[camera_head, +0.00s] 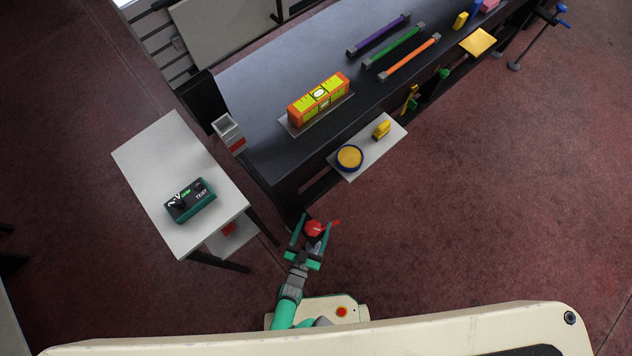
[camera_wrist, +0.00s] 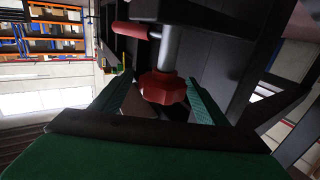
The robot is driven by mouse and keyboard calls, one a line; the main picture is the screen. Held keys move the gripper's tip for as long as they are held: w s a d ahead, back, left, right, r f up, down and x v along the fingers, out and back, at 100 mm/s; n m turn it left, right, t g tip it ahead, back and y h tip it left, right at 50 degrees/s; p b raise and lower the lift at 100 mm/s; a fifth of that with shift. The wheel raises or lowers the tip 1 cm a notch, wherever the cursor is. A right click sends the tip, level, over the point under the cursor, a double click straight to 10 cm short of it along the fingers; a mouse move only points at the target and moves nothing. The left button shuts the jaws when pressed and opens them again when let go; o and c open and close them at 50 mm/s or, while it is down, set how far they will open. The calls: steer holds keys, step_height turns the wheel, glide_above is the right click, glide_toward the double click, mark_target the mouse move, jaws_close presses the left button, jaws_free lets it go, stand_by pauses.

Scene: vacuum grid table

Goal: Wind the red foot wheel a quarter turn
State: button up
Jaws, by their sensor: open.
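The red foot wheel (camera_head: 314,228) is a small lobed knob low by the near corner of the dark table. It also shows in the wrist view (camera_wrist: 163,88), on the end of a grey metal stem (camera_wrist: 170,45). My gripper (camera_head: 314,224) is open, with its green fingers on either side of the wheel. In the wrist view my gripper (camera_wrist: 160,92) has one finger to the left and one to the right of the wheel, with gaps visible. A red handle (camera_wrist: 133,30) sticks out to the left, just above the wheel.
The dark table (camera_head: 262,90) holds an orange and yellow level (camera_head: 319,98) and coloured bars. A side shelf (camera_head: 374,158) carries a round yellow-topped item (camera_head: 349,158). A white side table (camera_head: 165,155) with a green tester (camera_head: 190,200) stands left.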

steer(key=shift+x, duration=1.45)
steer(key=shift+w+a, duration=0.1)
steer(key=shift+a, duration=0.05)
steer(key=c, duration=1.1)
steer(key=shift+a+n+y, duration=0.1)
steer(key=shift+n+y, duration=0.2)
steer(key=shift+y, duration=0.2)
